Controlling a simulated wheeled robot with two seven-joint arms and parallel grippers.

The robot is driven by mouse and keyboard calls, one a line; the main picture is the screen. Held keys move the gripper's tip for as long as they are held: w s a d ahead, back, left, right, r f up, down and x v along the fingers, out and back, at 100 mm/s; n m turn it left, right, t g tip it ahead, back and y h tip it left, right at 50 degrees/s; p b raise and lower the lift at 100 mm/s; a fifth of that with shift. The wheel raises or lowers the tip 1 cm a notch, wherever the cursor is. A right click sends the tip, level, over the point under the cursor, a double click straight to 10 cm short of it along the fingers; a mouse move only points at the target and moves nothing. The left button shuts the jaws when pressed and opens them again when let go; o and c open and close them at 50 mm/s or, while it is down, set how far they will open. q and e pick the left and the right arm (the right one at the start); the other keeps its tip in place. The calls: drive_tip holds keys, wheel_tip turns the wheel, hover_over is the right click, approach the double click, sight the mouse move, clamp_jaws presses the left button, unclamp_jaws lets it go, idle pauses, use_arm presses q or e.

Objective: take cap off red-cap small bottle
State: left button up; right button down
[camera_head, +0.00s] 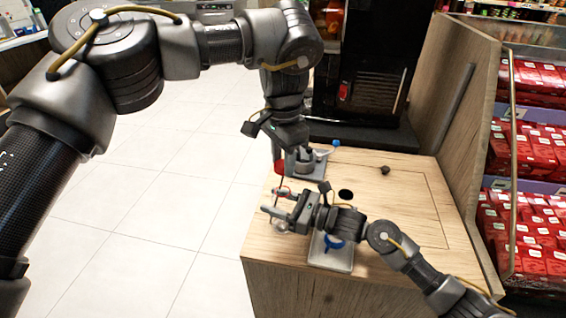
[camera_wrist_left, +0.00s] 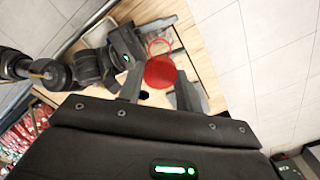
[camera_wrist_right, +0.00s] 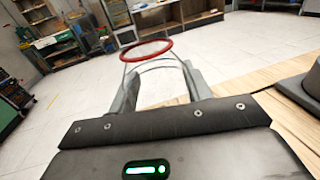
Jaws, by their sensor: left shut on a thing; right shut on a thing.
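The red cap (camera_head: 279,168) is between the fingers of my left gripper (camera_wrist_left: 159,86), which is shut on it. In the left wrist view the cap (camera_wrist_left: 160,72) shows as a full red disc. The small clear bottle (camera_wrist_right: 150,82) is in my right gripper (camera_head: 276,216), which is shut on it. The bottle's mouth has a red rim (camera_wrist_right: 147,50) and looks open from the right wrist. In the head view the cap is above the bottle's rim (camera_head: 281,190), with a gap between them. The bottle's lower part is hidden by the right fingers.
Both grippers are by the left edge of the wooden counter (camera_head: 410,205), with tiled floor beyond. A black machine (camera_head: 362,60) stands at the back. Gray stands with blue parts (camera_head: 333,243) are on the counter. A wooden panel (camera_head: 455,90) and red-packed shelves are at right.

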drive_tip(key=c, duration=0.6)
unclamp_jaws()
use_arm(q)
wheel_tip(320, 180, down, 2)
drive_tip(key=shift+f+b, duration=0.1)
drive_tip(key=shift+b, duration=0.95)
use_arm(e)
drive_tip(key=v, duration=1.2)
